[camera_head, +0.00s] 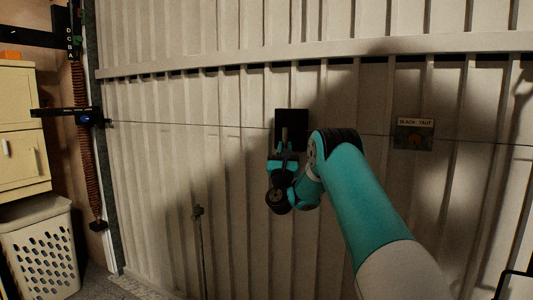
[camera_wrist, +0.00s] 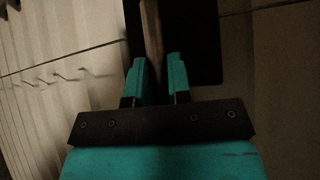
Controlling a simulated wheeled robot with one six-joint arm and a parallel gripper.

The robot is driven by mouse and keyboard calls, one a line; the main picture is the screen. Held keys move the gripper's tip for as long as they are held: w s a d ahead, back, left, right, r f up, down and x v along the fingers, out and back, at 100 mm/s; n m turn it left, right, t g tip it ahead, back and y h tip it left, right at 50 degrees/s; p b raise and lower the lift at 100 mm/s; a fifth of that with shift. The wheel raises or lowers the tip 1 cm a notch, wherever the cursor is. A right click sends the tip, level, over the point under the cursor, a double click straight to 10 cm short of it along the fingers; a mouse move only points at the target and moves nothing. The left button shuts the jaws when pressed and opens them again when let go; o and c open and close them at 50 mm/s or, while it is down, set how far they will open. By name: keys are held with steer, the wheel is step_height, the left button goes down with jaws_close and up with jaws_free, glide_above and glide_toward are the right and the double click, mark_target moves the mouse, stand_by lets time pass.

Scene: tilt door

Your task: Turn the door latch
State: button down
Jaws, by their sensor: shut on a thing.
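The door latch has a black plate (camera_head: 292,120) on the pale ribbed door (camera_head: 230,170), with a narrow, light handle (camera_head: 284,136) standing upright on it. My gripper (camera_head: 284,154) is at the lower end of the handle, shut on it. In the wrist view, the two teal fingers of my gripper (camera_wrist: 157,68) stand on either side of the handle (camera_wrist: 152,35), with the black plate (camera_wrist: 200,40) behind. The contact itself is dark, and my wrist hides the lower part of the latch in the head view.
A thin cable (camera_head: 190,125) runs across the door at latch height. A labelled plate (camera_head: 413,134) is to the right, and a thin rod (camera_head: 200,250) stands lower left. A spring (camera_head: 84,150), cabinet (camera_head: 20,130) and white basket (camera_head: 42,250) are at the far left.

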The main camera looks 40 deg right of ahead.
steer(key=shift+d+m+g+h, duration=0.1)
steer(key=shift+m+g+h, duration=0.2)
steer(key=shift+m+g, duration=0.1)
steer(key=c, duration=1.3)
jaws_free()
steer(key=shift+c, duration=0.2)
steer(key=shift+a+f+b, duration=0.25)
steer(key=shift+f+b, duration=0.1)
steer(key=shift+b, duration=0.15)
steer(key=b+v, duration=1.6)
steer(key=shift+s+a+f+b, duration=0.15)
steer(key=shift+s+f+b, duration=0.05)
steer(key=shift+s+b, duration=0.1)
